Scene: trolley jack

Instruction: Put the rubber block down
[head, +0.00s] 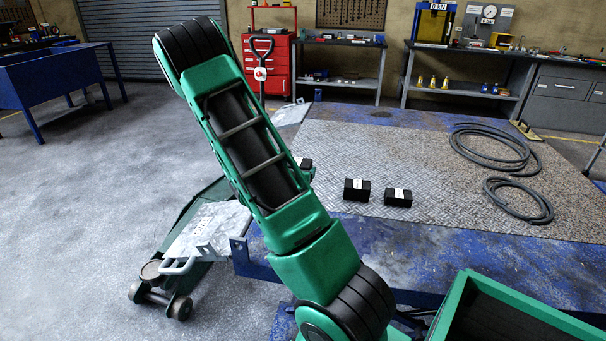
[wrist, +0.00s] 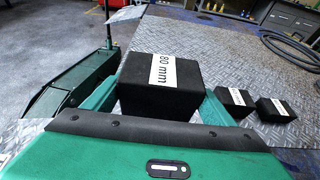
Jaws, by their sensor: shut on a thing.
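The black rubber block (wrist: 158,98) has a white label reading "80 mm" and fills the middle of the wrist view. My gripper (wrist: 162,104) is shut on it, with a green finger on each side. In the head view a small part of the block (head: 305,163) shows beside my arm, which hides most of my gripper. It is over the textured metal plate (head: 400,150), near its left side. I cannot tell whether its underside touches the plate. Two smaller labelled black blocks, one nearer (head: 357,190) and one farther right (head: 397,198), rest on the plate.
The plate lies on a blue platform (head: 390,245). A coiled grey hose (head: 505,150) lies at its right. A green trolley jack (head: 190,235) with an upright handle (head: 262,70) stands at the left. A green open box (head: 500,310) is at front right. The plate's middle is clear.

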